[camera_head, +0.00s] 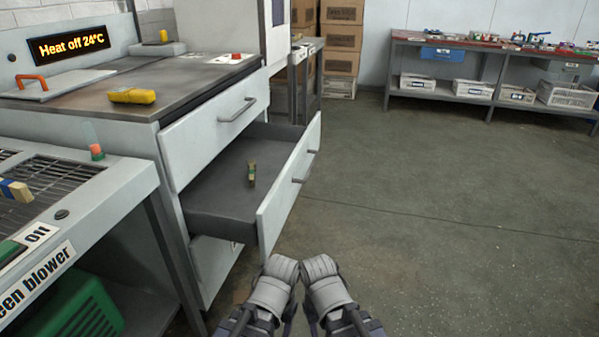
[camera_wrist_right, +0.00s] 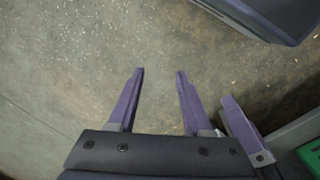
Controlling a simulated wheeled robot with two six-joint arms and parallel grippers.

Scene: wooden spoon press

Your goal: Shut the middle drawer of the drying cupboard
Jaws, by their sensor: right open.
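The drying cupboard (camera_head: 80,90) stands at the left. Its middle drawer (camera_head: 290,187) is pulled far out, with a white front, a grey bar handle (camera_head: 304,168) and a dark inside. A small green and tan item (camera_head: 252,174) lies in it. My left gripper (camera_head: 275,277) and right gripper (camera_head: 324,276) are side by side at the bottom centre, in front of the drawer's near end and seemingly apart from it. The left fingers are hidden in the head view. In the right wrist view the right gripper (camera_wrist_right: 160,75) has its fingers spread, with nothing between them.
The top drawer (camera_head: 215,125) is shut. A yellow tool (camera_head: 131,96) lies on the cupboard top. A blower bench (camera_head: 120,185) stands at the near left, with a green box (camera_head: 75,310) below. The floor (camera_head: 430,220) to the right is clear up to the far workbench (camera_head: 490,45).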

